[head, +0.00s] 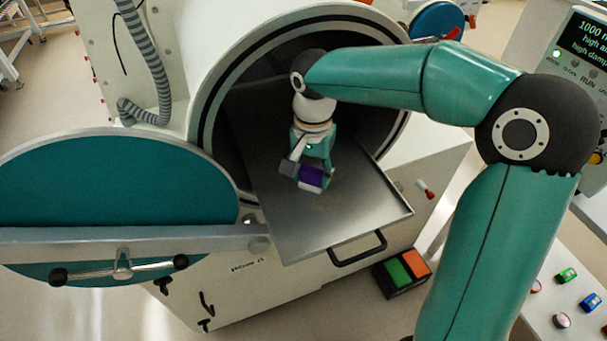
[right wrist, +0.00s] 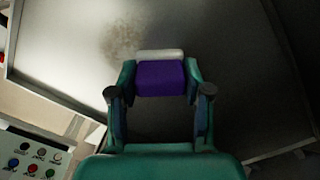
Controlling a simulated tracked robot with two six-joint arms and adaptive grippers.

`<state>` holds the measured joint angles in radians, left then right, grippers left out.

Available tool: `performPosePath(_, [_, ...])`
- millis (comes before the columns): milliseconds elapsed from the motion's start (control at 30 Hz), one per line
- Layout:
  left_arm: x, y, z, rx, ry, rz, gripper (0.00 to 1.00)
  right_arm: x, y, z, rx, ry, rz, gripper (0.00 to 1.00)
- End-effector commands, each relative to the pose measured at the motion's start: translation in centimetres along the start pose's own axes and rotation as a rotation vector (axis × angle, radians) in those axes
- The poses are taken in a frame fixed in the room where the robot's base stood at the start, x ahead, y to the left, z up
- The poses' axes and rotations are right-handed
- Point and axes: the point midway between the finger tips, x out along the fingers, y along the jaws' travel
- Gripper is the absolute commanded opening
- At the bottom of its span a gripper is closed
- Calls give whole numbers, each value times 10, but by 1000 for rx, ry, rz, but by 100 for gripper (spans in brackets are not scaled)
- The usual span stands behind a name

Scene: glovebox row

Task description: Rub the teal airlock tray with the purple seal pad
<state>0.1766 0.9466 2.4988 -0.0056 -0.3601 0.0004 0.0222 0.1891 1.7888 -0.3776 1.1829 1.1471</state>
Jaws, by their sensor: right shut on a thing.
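The airlock tray (head: 350,222) is a bare grey metal sheet with a black front handle, sticking out of the round port behind the open teal door (head: 110,190). It fills much of the right wrist view (right wrist: 220,30). A faint brownish smudge (right wrist: 125,42) shows on the tray there, just beyond the pad. My right gripper (head: 308,168) is shut on the purple seal pad (head: 311,179), low over the tray. In the right wrist view the pad (right wrist: 160,78) sits between both fingers, with a pale strip along its far edge. I cannot tell whether it touches the tray. My left gripper is not in view.
The round port rim (head: 205,110) curves around my right arm. A black box with green and orange pads (head: 402,272) is below the tray handle. A panel with small coloured buttons (head: 575,300) stands at the lower right. The tray's front part is clear.

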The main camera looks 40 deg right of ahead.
Motion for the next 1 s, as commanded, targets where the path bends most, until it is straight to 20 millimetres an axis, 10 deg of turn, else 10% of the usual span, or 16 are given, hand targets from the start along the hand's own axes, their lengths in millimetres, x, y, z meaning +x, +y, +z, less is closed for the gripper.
performPosePath(1000, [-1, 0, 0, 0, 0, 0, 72, 2, 45, -43, 4, 1, 7, 16])
